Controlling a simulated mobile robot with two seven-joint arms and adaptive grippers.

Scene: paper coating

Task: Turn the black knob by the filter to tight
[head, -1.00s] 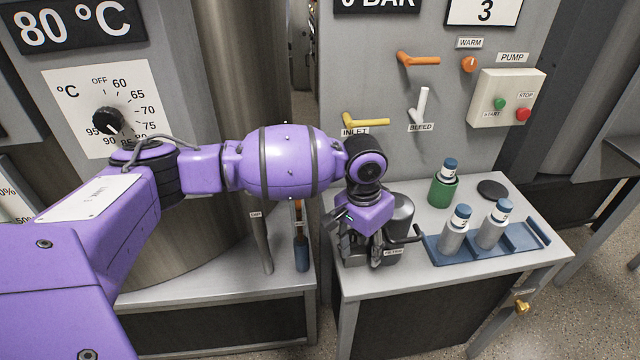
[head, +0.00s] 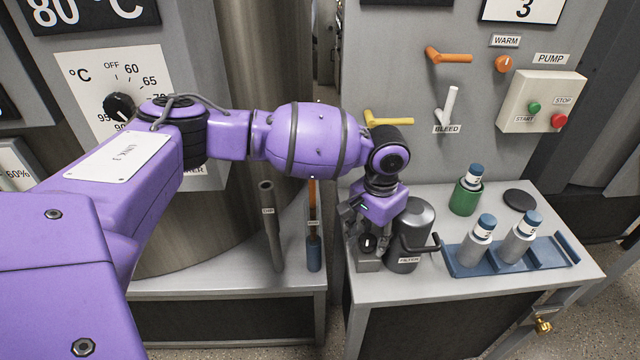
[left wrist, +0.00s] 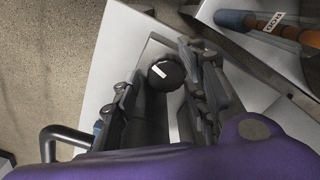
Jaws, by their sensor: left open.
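The black knob (head: 368,243) is on a grey block to the left of the filter. In the left wrist view the knob (left wrist: 166,74) is round with a white mark on top. The filter (head: 411,237) is a dark grey canister with a FILTER label and a black side handle. My left gripper (head: 366,233) points down over the knob. In the left wrist view its fingers (left wrist: 160,92) are open, one on each side of the knob, with gaps visible. I cannot tell how deep the fingertips reach. My right gripper is not in view.
A yellow lever (head: 389,121) sits on the panel behind my wrist. A grey rod (head: 271,225) and a blue-handled tool (head: 314,250) stand to the left.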

